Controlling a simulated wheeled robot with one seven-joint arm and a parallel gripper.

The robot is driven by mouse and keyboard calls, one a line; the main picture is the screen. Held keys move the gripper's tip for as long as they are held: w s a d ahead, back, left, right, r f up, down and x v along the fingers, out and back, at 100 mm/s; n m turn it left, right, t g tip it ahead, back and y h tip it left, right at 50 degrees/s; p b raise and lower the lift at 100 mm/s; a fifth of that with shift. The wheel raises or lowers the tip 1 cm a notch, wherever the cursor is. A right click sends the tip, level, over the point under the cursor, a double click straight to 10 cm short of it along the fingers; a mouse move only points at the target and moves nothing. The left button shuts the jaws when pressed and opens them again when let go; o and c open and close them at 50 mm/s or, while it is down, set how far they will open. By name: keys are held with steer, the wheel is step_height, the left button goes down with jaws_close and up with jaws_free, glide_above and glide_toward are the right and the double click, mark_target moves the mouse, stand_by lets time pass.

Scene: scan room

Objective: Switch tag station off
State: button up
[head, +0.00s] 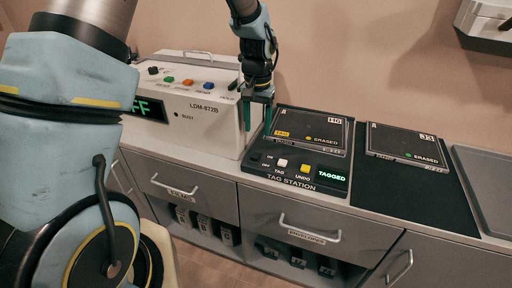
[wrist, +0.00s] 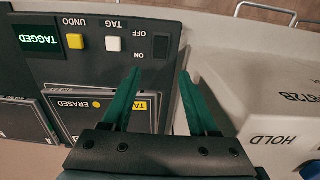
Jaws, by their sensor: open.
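The tag station (head: 330,192) is a black panel on the counter with a lit green display reading TAGGED (head: 333,177), also seen in the wrist view (wrist: 38,40). It has a white TAG button (wrist: 113,44), a yellow UNDO button (wrist: 75,41) and a dark switch (wrist: 160,47) beside the OFF and ON labels. Which way the switch is set I cannot tell. My gripper (head: 255,118) is open and empty, its green fingers pointing down above the station's left end. In the wrist view its fingertips (wrist: 160,74) appear just short of the switch, with no visible contact.
A white LDM-872B machine (head: 195,110) with coloured buttons stands close left of my gripper. A tagged plate (head: 310,125) lies behind the station's controls. Another plate (head: 405,145) lies on the dark mat (head: 375,185) to the right. Drawers (head: 310,215) with handles front the counter.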

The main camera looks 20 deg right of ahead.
mark_target(257, 153)
step_height(257, 153, down, 9)
steer(key=shift+r+p, duration=0.15)
steer(key=shift+p, duration=0.65)
steer(key=shift+c, duration=0.2)
jaws_close()
